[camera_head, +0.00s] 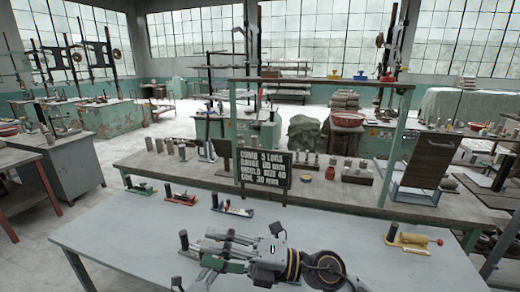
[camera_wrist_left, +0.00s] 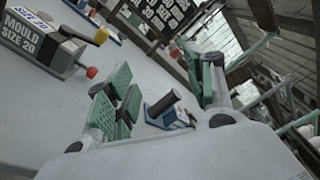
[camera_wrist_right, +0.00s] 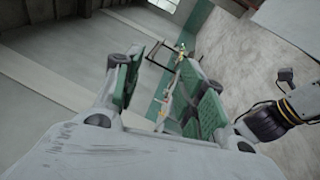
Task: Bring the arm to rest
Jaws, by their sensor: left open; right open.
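My left gripper (camera_wrist_left: 160,92) is open and empty in the left wrist view.
The grey table (camera_head: 110,232) carries small stands with green (camera_head: 140,188), red (camera_head: 181,199), blue (camera_head: 235,210) and yellow (camera_head: 412,240) parts. A dark sign (camera_head: 263,168) stands at its back. A workbench (camera_head: 330,192) lies beyond.

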